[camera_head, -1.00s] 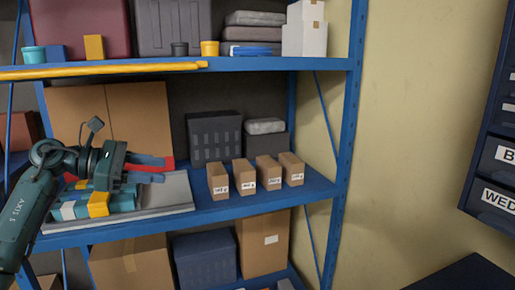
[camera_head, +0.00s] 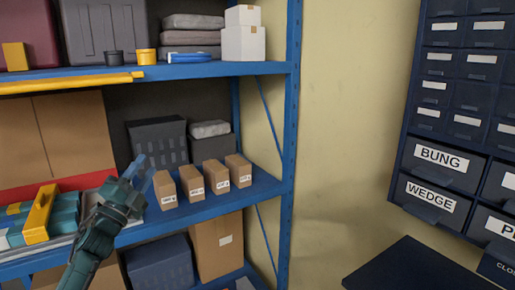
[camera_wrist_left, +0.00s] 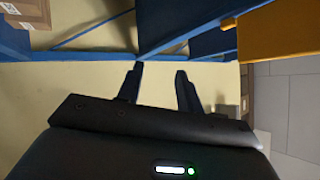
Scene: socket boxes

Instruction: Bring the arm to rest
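My left gripper (camera_head: 135,172) is in front of the middle shelf in the head view, at the left of a row of small brown boxes. Its arm comes up from the bottom left. In the left wrist view its two dark fingers (camera_wrist_left: 158,84) stand apart with nothing between them, so it is open and empty. Behind them is a pale yellow wall. My right gripper is not in view.
The small labelled boxes (camera_head: 216,176) stand on the blue middle shelf (camera_head: 262,187). Teal packs with a yellow piece (camera_head: 38,214) lie left of the gripper. A drawer cabinet (camera_head: 458,125) hangs at right above a dark surface (camera_head: 418,268). Wall between is bare.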

